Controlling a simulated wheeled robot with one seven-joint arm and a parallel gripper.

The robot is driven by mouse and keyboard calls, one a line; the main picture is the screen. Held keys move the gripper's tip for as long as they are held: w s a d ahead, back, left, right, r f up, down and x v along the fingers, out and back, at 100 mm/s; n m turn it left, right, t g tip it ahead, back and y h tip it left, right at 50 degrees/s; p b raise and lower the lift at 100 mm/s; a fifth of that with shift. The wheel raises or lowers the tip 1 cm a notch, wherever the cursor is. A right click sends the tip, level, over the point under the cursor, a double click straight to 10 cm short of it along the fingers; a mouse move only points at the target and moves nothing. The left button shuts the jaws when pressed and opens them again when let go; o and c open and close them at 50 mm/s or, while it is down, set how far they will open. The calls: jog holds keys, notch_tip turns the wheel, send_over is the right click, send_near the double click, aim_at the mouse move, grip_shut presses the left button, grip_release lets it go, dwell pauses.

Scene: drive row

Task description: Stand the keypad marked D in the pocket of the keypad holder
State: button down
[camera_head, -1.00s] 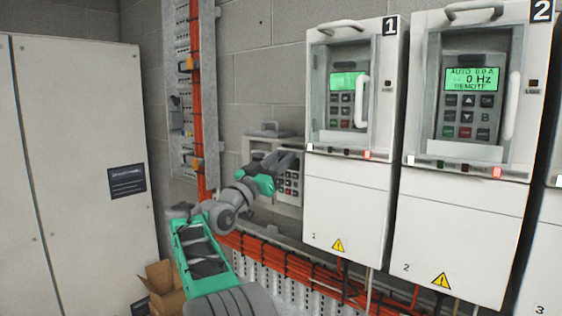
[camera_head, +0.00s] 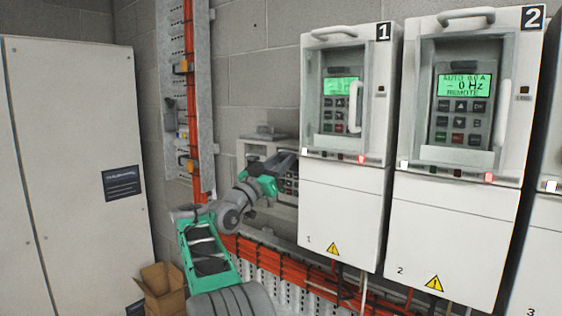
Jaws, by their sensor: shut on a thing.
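My gripper (camera_head: 286,163) is at the small grey wall unit left of drive 1, at the end of my grey and green arm. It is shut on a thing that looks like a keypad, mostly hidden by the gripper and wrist. Small keys (camera_head: 290,187) show just below the gripper; I cannot tell whether they belong to the held keypad or the wall unit. No letter D is readable. The grey wall unit (camera_head: 252,150) may be the keypad holder; its pocket is hidden behind my arm.
Drive 1 (camera_head: 340,215) stands close right of my gripper, with a protruding handle (camera_head: 354,106). Drive 2 (camera_head: 443,235) is farther right. Orange cables (camera_head: 262,254) run below the arm. A cardboard box (camera_head: 162,285) and a tall cabinet (camera_head: 75,160) are at left.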

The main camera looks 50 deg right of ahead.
jog(key=shift+f+b, duration=0.1)
jog(key=shift+b, duration=0.35)
notch_tip(320, 180, down, 2)
jog(key=shift+f+b, duration=0.2)
jog(key=shift+b, duration=1)
jog(key=c, duration=0.9)
grip_release()
jog(key=shift+f, duration=0.1)
